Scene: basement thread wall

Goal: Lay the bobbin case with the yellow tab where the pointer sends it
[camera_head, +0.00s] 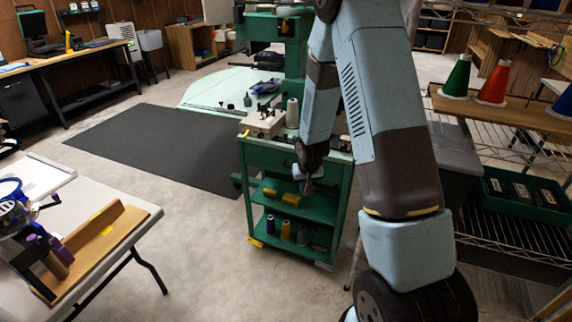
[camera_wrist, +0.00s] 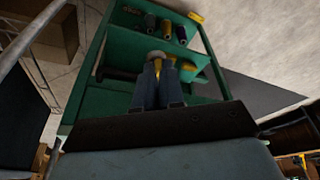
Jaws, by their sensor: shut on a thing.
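My gripper (camera_head: 308,187) is in front of the green cart (camera_head: 247,187), at the height of its middle shelf. In the wrist view its two dark fingers (camera_wrist: 158,72) are shut on a small silvery round piece with yellow showing between the fingers, which looks like the bobbin case (camera_wrist: 156,54) with the yellow tab. The fingers hide most of it. Yellow blocks (camera_head: 290,199) lie on the middle shelf, left of my gripper; one also shows in the wrist view (camera_wrist: 188,66). I cannot make out a pointer in either view.
Several thread spools (camera_head: 285,230) stand on the cart's lower shelf. A white machine (camera_head: 263,123) and a pale cone (camera_head: 292,113) are on its top. A folding table (camera_head: 95,225) is at left, a wire rack (camera_head: 505,225) at right. The floor between is clear.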

